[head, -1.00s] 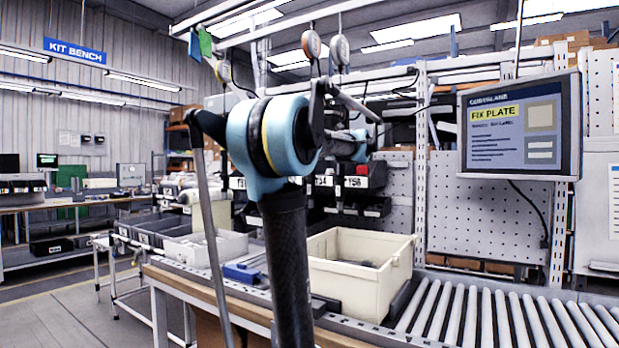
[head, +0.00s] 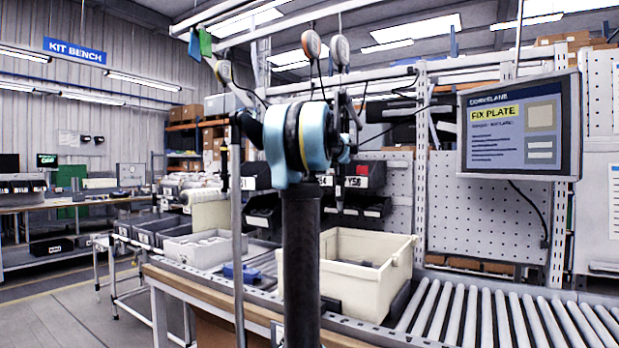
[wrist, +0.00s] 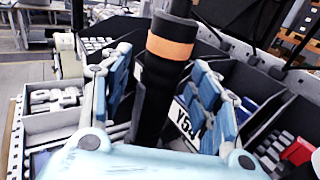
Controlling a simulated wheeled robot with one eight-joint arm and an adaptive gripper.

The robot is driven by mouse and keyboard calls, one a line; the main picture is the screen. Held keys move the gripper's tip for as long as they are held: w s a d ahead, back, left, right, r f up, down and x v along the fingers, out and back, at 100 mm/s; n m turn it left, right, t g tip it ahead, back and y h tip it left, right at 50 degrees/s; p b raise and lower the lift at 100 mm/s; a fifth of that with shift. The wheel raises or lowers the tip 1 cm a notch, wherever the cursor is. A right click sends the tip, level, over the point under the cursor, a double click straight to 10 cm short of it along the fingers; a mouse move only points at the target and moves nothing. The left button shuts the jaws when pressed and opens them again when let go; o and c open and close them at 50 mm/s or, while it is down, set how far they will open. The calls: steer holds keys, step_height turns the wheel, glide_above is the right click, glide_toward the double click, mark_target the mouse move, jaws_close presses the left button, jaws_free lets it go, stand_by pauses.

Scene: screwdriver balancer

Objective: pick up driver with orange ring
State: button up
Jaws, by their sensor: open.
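The driver with the orange ring (wrist: 171,48) hangs upright in the wrist view, its black body between the two blue-padded fingers of my gripper (wrist: 163,88). The fingers stand apart, and gaps show on both sides of the driver. The driver's top runs out of the picture, and its lower end is partly hidden behind my gripper. In the head view my own arm covers most of my gripper. A dark hanging tool (head: 339,176) shows just right of the arm there, but its ring cannot be made out.
Dark bins (head: 362,176) with labels stand behind the driver; one bin label (wrist: 185,121) sits close beside the right finger. A cream tote (head: 352,285) and a roller conveyor (head: 500,312) lie below. A screen (head: 519,125) stands right.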

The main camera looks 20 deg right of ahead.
steer(key=shift+w, duration=0.7)
jaws_close()
steer(key=shift+r, duration=0.1)
